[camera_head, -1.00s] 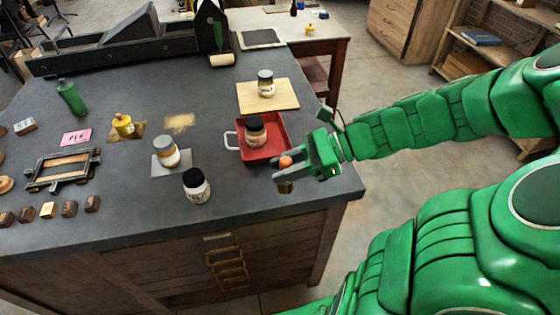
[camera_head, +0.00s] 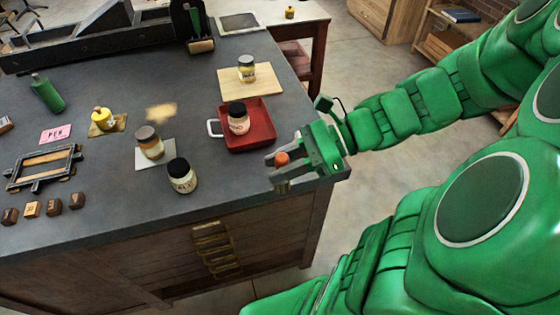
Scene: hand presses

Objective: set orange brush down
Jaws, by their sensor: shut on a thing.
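The orange brush shows only as a small round orange end (camera_head: 282,158) between the fingers of my gripper (camera_head: 276,170). The rest of it is hidden by the fingers or too small to make out. My gripper is shut on it at the right front corner of the dark worktable (camera_head: 225,185), in front of the red tray. I cannot tell whether the brush touches the table.
The red tray (camera_head: 262,140) holds a dark-lidded jar (camera_head: 238,124). Behind it a jar (camera_head: 247,72) stands on a wooden board (camera_head: 270,88). Two jars, one grey-lidded (camera_head: 150,146) and one black-lidded (camera_head: 182,180), stand to the left. Bare tabletop lies between the black-lidded jar and my gripper.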

